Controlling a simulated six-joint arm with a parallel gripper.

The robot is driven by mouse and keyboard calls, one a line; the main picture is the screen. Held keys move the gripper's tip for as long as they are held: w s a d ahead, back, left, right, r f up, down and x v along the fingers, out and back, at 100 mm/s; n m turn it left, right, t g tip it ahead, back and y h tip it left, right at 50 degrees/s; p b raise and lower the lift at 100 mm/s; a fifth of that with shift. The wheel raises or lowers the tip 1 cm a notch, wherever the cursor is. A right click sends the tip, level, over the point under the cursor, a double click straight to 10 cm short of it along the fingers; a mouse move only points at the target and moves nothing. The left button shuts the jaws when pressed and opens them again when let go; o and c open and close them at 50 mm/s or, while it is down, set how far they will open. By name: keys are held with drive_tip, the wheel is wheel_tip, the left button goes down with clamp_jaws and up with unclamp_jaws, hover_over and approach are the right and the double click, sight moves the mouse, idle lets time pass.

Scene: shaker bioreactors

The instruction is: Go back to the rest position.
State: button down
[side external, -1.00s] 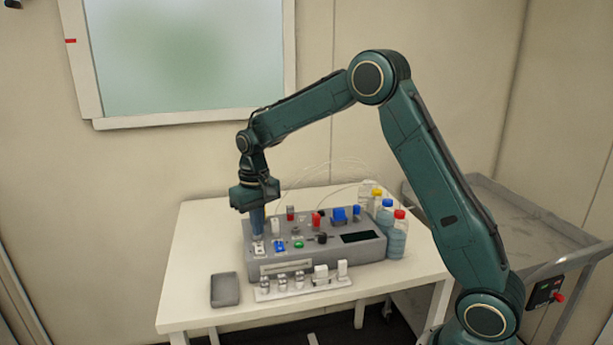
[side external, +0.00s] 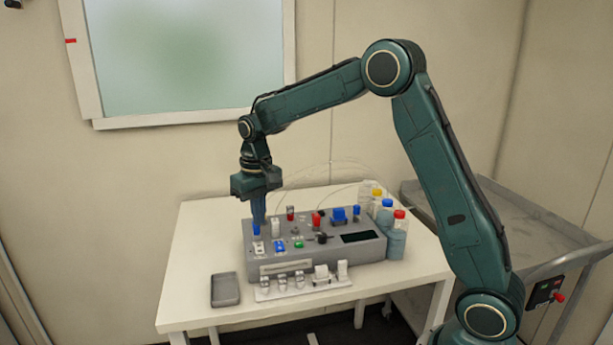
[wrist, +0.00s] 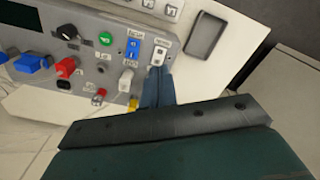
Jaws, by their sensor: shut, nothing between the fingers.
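My gripper (side external: 259,215) points down above the left end of the grey bioreactor unit (side external: 345,257). Its blue fingers are shut with nothing between them. In the wrist view my gripper (wrist: 159,72) has its fingertips near a white rocker switch (wrist: 159,53) at the end of the unit's panel. Whether the tips touch the panel is hard to tell. A blue switch (wrist: 133,46) and a green button (wrist: 106,39) sit beside it on the panel.
A white rack with small vials (side external: 300,284) stands in front of the unit, and a grey tray (side external: 225,290) lies to its left. Bottles with coloured caps (side external: 397,240) stand at the right. A grey cart (side external: 500,220) is beside the table. Air above the table is free.

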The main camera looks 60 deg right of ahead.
drive_tip(key=s+a+r+n+t, duration=0.1)
drive_tip(key=s+a+r+t, duration=0.25)
drive_tip(key=s+r, duration=0.95)
drive_tip(key=s+a+f+n+t, duration=0.1)
drive_tip(key=s, duration=0.7)
drive_tip(key=s+a+f+t, duration=0.1)
drive_tip(key=s+f, duration=0.1)
drive_tip(key=s, duration=0.7)
drive_tip(key=shift+a+n, duration=0.25)
drive_tip(key=shift+n, duration=0.15)
